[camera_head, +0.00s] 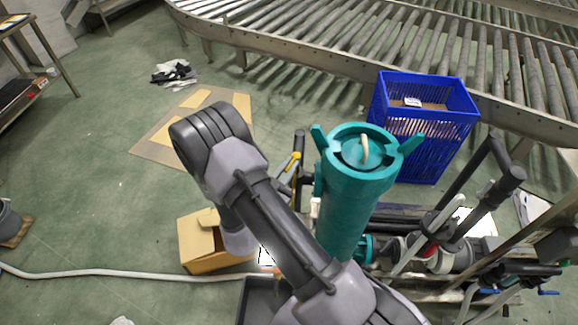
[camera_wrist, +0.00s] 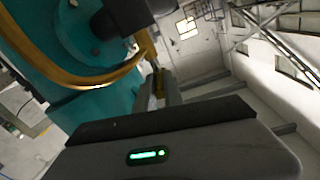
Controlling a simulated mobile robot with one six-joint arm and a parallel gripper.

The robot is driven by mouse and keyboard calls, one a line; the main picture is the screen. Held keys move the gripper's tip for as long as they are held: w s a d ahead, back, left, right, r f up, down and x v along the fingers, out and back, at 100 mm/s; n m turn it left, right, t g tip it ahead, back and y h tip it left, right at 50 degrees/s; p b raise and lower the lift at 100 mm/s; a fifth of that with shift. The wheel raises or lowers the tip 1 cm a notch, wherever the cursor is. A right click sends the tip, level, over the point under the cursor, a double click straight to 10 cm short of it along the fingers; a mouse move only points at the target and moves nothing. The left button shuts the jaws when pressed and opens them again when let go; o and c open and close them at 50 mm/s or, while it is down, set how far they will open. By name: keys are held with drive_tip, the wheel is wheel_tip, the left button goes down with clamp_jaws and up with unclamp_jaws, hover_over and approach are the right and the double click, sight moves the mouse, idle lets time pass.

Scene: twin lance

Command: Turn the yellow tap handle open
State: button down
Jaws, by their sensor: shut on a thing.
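The yellow tap handle (camera_head: 292,162) shows in the head view as a small slanted yellow bar, left of the teal cylinder (camera_head: 350,205) and beside a dark upright pipe. My arm covers part of that area, and my gripper's fingers are hard to make out there. In the wrist view my gripper (camera_wrist: 161,88) is shut on the yellow handle (camera_wrist: 151,50), whose narrow end shows at the fingers. A curved yellow band (camera_wrist: 90,82) runs across the teal body at the left of that view. How far the handle is turned I cannot tell.
A blue crate (camera_head: 425,125) stands behind the teal cylinder, near the roller conveyor (camera_head: 400,45). An open cardboard box (camera_head: 205,245) lies on the floor at left, with a white hose (camera_head: 120,272) nearby. Pipes and valves crowd the right. The green floor at left is mostly free.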

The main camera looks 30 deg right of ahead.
drive_tip(key=n+t+y+b, duration=0.1)
drive_tip(key=b, duration=0.1)
drive_tip(key=n+t+y+b, duration=0.1)
drive_tip(key=b, duration=0.2)
drive_tip(key=s+d+f+n+t+y+b, duration=0.1)
drive_tip(key=t+b, duration=0.1)
drive_tip(key=b, duration=0.1)
drive_tip(key=shift+s+d, duration=0.1)
drive_tip(key=shift+s+d+r+n+t+y+b, duration=0.15)
drive_tip(key=shift+n+t+y+b, duration=0.1)
drive_tip(key=shift+n+y+b, duration=0.25)
drive_tip(key=shift+a+r+n+t+y+b, duration=0.1)
drive_tip(key=shift+n+t+y+b, duration=0.2)
drive_tip(key=shift+b, duration=0.3)
drive_tip(key=shift+r+y, duration=0.25)
drive_tip(key=shift+y, duration=0.05)
drive_tip(key=c, duration=1.5)
unclamp_jaws()
drive_tip(key=shift+o, duration=0.2)
